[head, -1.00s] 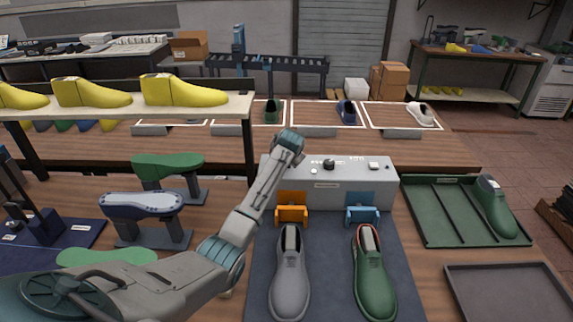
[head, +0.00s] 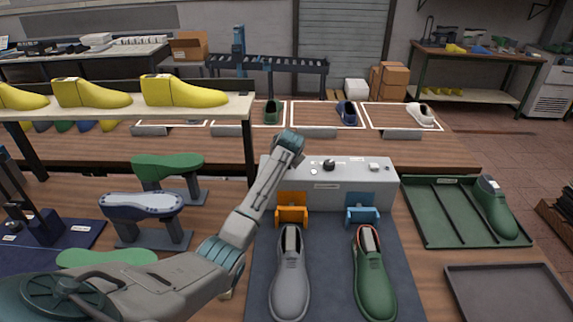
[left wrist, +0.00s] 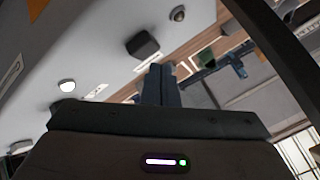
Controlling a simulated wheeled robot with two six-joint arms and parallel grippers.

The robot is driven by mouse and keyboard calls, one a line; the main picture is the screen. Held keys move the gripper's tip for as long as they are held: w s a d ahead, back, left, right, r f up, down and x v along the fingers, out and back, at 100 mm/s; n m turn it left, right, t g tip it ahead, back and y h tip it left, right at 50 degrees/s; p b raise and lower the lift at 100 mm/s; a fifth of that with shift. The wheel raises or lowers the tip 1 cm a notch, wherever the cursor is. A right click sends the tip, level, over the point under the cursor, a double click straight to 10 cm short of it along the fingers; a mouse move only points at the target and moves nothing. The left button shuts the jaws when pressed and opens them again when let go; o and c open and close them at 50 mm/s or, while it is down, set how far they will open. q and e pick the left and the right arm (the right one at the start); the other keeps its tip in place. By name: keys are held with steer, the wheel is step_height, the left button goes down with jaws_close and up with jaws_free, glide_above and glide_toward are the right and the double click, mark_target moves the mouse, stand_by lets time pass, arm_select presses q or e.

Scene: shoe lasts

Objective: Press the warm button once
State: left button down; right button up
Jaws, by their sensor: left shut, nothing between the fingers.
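The grey control box (head: 345,190) stands at the back of the bench's working area. The labels are too small to read, so I cannot tell which one is the warm button. My left gripper (head: 290,140) is above the left end of the box; its fingers are hidden in the head view. In the left wrist view its fingers (left wrist: 161,84) are shut and empty, with round buttons and a dark block on the box top beyond them. My right gripper is out of view.
A grey shoe (head: 290,275) and a green shoe (head: 372,275) lie on a dark mat before orange (head: 291,213) and blue (head: 362,214) holders. A shelf with yellow lasts (head: 185,90) stands left of my arm. A green tray (head: 440,225) is at right.

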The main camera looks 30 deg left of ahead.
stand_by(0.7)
arm_select(q)
steer(key=shift+f, duration=0.15)
steer(key=shift+f, duration=0.25)
steer(key=shift+f, duration=0.6)
stand_by(0.5)
stand_by(0.4)
steer(key=shift+r+p, duration=0.95)
steer(key=shift+r, duration=0.1)
